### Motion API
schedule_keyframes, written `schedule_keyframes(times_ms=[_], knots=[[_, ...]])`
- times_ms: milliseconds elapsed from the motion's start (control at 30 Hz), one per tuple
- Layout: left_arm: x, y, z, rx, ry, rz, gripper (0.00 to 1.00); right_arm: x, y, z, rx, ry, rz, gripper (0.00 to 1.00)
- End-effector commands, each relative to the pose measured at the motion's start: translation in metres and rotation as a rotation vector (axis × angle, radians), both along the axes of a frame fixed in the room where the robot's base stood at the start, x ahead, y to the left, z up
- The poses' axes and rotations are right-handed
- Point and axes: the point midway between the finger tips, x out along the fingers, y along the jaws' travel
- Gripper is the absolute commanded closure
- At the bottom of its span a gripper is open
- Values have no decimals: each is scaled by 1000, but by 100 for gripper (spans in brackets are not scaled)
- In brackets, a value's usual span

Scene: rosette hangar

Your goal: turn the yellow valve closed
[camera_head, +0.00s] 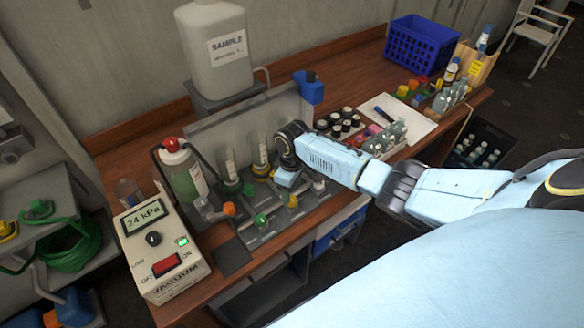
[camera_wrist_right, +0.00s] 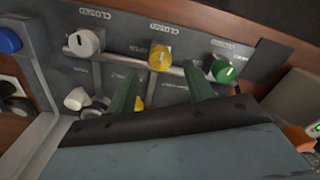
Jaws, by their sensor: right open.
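The yellow valve (camera_wrist_right: 160,57) is a round knob with a pale pointer mark, on a grey panel (camera_wrist_right: 125,45) in the right wrist view. My right gripper (camera_wrist_right: 160,72) is open, its two green fingers pointing at the panel, one to each side of the yellow valve in the picture. I cannot tell whether the fingers touch it. In the head view my right gripper (camera_head: 287,178) is over the valve panel and covers part of it. Labels above the knobs appear upside down. My left gripper is not in view.
A white knob (camera_wrist_right: 85,42) and a green knob (camera_wrist_right: 222,70) flank the yellow valve. Glass tubes stand behind my gripper. A vacuum box (camera_head: 160,250) reading 24 kPa, a bottle with a red cap (camera_head: 182,172) and a sample jug (camera_head: 212,50) stand nearby.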

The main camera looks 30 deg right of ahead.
Motion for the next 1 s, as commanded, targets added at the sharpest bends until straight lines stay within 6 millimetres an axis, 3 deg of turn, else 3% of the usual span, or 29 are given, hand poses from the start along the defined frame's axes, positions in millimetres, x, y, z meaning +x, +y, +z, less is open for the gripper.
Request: schedule_keyframes(times_ms=[233,433,1000], knots=[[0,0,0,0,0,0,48,1,-2,52,0,-4,1,48],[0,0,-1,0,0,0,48,1,-2,81,-1,-2,-1,48],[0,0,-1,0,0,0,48,1,-3,90,-1,1,-1,48]])
